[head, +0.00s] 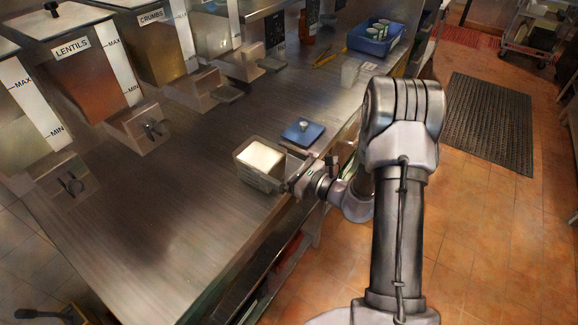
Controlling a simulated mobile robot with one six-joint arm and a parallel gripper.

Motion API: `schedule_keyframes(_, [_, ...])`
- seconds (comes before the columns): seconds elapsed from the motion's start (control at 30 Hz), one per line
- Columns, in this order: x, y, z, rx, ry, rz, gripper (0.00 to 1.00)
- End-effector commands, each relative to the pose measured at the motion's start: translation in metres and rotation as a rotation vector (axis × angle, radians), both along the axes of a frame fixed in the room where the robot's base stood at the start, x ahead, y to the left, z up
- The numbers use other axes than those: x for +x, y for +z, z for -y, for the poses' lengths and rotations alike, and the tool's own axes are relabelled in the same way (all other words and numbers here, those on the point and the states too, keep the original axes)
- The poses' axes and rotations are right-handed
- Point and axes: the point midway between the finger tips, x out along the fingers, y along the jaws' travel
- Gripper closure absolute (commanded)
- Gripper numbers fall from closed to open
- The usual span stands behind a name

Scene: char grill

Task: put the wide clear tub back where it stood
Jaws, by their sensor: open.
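A wide clear tub (256,179) with white contents stands upright on the steel counter, near its right edge. My gripper (290,186) is open at the tub's lower right side, close to its wall. The fingertips are small and partly hidden, so I cannot tell whether they touch the tub. A blue square lid (303,132) with a pale knob lies on the counter just behind and to the right of the tub.
Dispensers labelled lentils (72,50) and crumbs (152,20) stand along the left, their spouts over the counter (150,215). A blue crate (375,40) with cups sits at the back. The counter's front left is clear.

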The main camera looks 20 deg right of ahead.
Motion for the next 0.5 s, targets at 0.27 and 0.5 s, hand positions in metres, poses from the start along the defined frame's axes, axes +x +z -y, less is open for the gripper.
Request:
schedule_keyframes(0.27, [-0.043, 0.001, 0.032, 0.0, -0.002, 0.0, 0.0])
schedule_keyframes(0.5, [-0.062, 0.017, 0.023, -0.041, 0.077, 0.018, 0.0])
